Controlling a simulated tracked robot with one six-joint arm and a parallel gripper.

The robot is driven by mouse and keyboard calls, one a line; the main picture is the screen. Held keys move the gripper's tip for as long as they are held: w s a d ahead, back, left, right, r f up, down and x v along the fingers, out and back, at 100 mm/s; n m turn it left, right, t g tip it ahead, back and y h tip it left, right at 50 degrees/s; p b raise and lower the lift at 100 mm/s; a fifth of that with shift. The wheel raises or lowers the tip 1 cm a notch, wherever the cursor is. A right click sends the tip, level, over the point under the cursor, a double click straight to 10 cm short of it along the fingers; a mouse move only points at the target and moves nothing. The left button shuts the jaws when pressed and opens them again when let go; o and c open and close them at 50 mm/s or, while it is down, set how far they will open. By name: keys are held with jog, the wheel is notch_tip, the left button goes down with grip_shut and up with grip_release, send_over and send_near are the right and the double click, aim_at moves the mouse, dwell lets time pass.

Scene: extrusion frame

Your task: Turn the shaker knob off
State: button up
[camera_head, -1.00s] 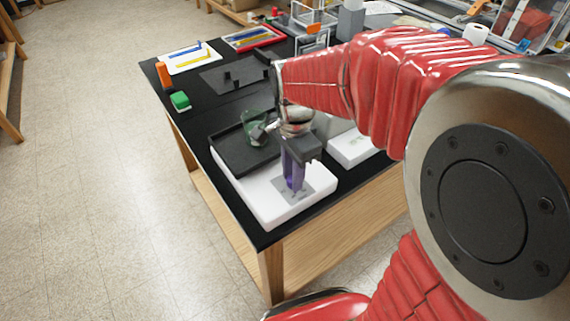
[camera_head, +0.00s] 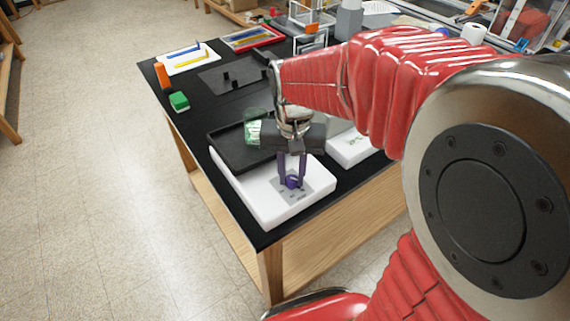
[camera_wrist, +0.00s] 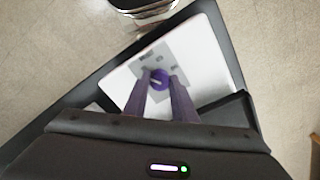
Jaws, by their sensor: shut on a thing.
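The shaker is a white box (camera_head: 262,203) with a black tray top (camera_head: 236,150) at the near corner of the black table. Its purple knob (camera_head: 293,182) sits on a grey panel (camera_head: 306,192) on the white front part. It also shows in the wrist view (camera_wrist: 159,79), with a light mark across its face. My gripper (camera_head: 291,178) points down at the knob. Its purple fingers are shut on the knob, one on each side; the wrist view shows the fingertips (camera_wrist: 161,86) at its near edge. The exact contact is hard to see.
A green-tinted clear beaker (camera_head: 254,124) stands on the tray, close to my gripper. A second white device (camera_head: 352,148) is just to the right, partly behind my arm. A green block (camera_head: 180,101) and an orange item (camera_head: 162,75) stand at the left table edge.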

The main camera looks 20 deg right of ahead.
jog(key=n, duration=0.5)
jog(key=shift+s+d+f+n, duration=0.1)
jog(key=shift+s+n, duration=0.05)
jog(key=shift+n, duration=0.15)
jog(key=n, duration=0.5)
jog(key=shift+n, duration=0.3)
jog(key=o, duration=1)
jog(key=shift+o, duration=0.2)
